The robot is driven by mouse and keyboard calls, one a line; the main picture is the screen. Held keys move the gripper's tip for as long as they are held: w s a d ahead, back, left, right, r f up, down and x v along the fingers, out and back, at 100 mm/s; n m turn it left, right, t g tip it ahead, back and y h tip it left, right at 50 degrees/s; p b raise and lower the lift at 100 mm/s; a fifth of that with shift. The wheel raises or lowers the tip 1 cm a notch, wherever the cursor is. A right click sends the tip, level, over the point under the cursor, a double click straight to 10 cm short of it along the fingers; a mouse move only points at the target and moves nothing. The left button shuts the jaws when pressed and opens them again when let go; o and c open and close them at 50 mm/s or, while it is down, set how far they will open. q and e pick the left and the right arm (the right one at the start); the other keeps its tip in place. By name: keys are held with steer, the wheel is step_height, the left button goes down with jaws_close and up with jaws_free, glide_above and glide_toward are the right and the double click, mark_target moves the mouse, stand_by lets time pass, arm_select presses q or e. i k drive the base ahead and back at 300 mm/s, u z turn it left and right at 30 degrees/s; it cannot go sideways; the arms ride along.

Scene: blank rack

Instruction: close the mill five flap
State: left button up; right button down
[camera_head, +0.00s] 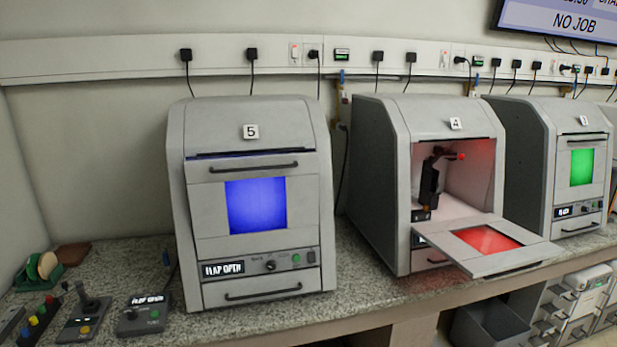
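Mill five (200,130) is a grey box-shaped machine on the bench at the left, with a "5" label on its hood. Its flap (204,212) stands upright across the front, with a blue glowing window and a dark bar handle (254,168) near its top. A dark line runs along the flap's top edge; I cannot tell how wide any gap is. The display (223,269) below reads "FLAP OPEN". Neither of my grippers is in view.
Mill four (372,140) has its flap (528,254) lowered, jutting over the bench front. Another mill (533,150) with a green window stands at the right. Control boxes (84,318) and a rack of discs (40,270) lie left. The speckled bench (200,327) is narrow before mill five.

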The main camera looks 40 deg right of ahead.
mark_target(273, 213)
steer(key=k, duration=0.25)
steer(key=z, duration=1.45)
steer(key=i, duration=0.9)
steer(key=u, duration=1.25)
